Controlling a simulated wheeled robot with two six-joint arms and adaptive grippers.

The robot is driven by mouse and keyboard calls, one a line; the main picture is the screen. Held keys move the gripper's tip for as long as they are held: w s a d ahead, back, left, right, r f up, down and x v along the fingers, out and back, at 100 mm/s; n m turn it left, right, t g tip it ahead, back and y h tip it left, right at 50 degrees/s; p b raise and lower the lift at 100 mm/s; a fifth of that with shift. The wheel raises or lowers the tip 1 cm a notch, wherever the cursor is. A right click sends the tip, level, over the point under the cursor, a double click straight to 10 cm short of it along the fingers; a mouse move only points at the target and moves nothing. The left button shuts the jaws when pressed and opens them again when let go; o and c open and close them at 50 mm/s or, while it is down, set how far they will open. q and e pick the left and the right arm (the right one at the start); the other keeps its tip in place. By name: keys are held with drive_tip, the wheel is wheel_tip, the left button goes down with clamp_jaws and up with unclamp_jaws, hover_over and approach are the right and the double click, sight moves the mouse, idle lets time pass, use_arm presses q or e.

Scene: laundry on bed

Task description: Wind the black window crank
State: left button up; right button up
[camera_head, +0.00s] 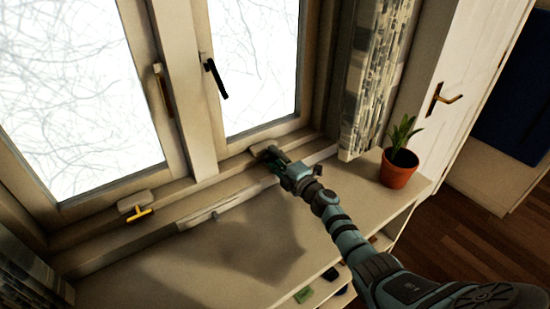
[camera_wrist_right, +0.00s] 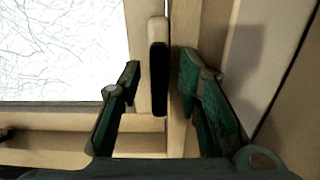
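My right gripper (camera_head: 272,160) is at the lower frame of the right window, beside a small beige housing (camera_head: 262,149). In the right wrist view my right gripper (camera_wrist_right: 160,105) has its two green-padded fingers apart. A narrow upright piece with a beige side and a dark face (camera_wrist_right: 158,70) stands between them, with gaps on both sides. It may be the crank or its housing; I cannot tell which. In the head view the black crank is not clearly visible at the gripper. My left gripper is not in view.
A black lever handle (camera_head: 215,78) is on the right window, and a brass one (camera_head: 163,90) on the left window. A yellow crank (camera_head: 138,213) sits on the left sill. A potted plant (camera_head: 398,168) stands on the right of the shelf top (camera_head: 160,265), otherwise mostly clear.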

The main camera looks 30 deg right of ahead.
drive_tip(key=s, duration=0.4)
drive_tip(key=s+d, duration=0.1)
drive_tip(key=s, duration=0.7)
drive_tip(key=shift+d, duration=0.35)
